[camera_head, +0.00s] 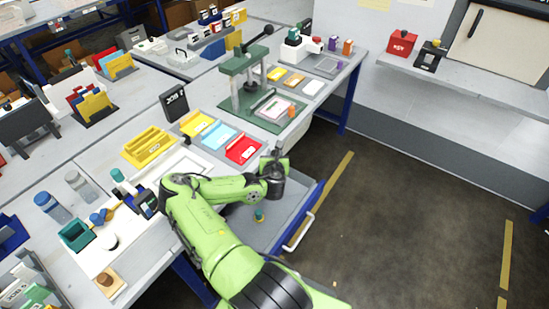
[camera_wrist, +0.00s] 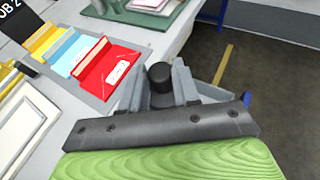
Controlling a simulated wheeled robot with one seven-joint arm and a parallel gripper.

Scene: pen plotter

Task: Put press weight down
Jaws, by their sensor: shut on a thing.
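My gripper (camera_wrist: 160,85) is shut on a dark round-topped piece, the press weight (camera_wrist: 159,74), seen between the grey fingers in the wrist view. Only its black top shows clearly; its lower part is hidden by the fingers and the wrist. In the head view my gripper (camera_head: 278,160) is at the table's front edge, just right of the red folder (camera_head: 243,149). The weight cannot be made out clearly there. I cannot tell how high it is above the surfaces below.
An open drawer (camera_head: 286,212) is below my arm, with a small teal-topped item (camera_head: 259,216) inside. A green press (camera_head: 245,82) stands behind my gripper. A tray with yellow, blue (camera_head: 219,135) and red folders lies beside it. A white frame (camera_head: 182,163) lies further left.

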